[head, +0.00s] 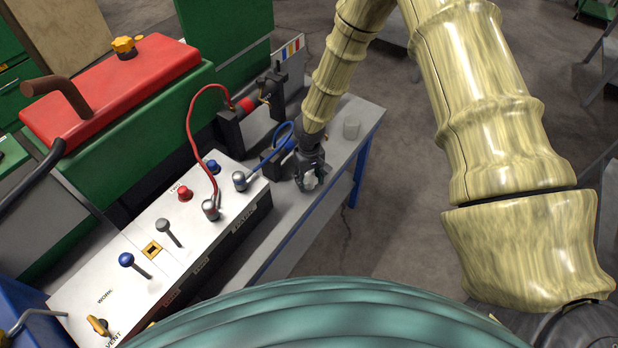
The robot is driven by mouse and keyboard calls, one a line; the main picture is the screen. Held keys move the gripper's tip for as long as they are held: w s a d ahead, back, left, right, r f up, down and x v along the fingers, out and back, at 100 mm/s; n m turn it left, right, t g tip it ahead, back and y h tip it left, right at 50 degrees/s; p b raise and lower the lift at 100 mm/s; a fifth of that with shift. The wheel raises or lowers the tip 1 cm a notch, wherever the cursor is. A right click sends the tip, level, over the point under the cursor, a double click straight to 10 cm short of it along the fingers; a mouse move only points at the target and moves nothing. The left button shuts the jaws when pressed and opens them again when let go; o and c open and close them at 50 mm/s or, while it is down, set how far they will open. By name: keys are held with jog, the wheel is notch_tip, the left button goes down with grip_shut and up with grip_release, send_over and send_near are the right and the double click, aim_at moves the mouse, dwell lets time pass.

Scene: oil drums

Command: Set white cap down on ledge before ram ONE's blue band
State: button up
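My gripper (309,182) points down over the grey bench ledge (292,222), beside the right end of the white control box. A small white cap (309,180) shows between its dark fingers, which appear closed on it. The cap's lower edge is near the ledge; I cannot tell whether it touches. The ram with the blue band (290,144) lies just behind my gripper and is partly hidden by my wrist. A blue hose runs from it to a grey fitting (240,180) on the box.
A ram with a red band (247,104) sits farther back, with a red hose. The control box (130,258) carries levers and knobs. The front ledge strip is clear.

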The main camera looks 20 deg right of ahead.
aim_at(310, 178)
jog(key=shift+o, duration=0.8)
notch_tip(310, 178, up, 12)
jog(key=b, duration=0.2)
jog(key=shift+r+b, duration=0.15)
jog(key=shift+b, duration=0.15)
jog(key=s+d+f+t+h, duration=0.1)
jog(key=s+d+f+h, duration=0.35)
jog(key=s+f, duration=1.25)
jog(key=s+f+m+y, duration=0.1)
jog(key=s+f+y, duration=0.1)
jog(key=s, duration=0.7)
jog(key=s+a+f+m+g+y, duration=0.1)
jog(key=s+f+y, duration=0.1)
jog(key=s, duration=0.8)
jog(key=shift+s, duration=0.2)
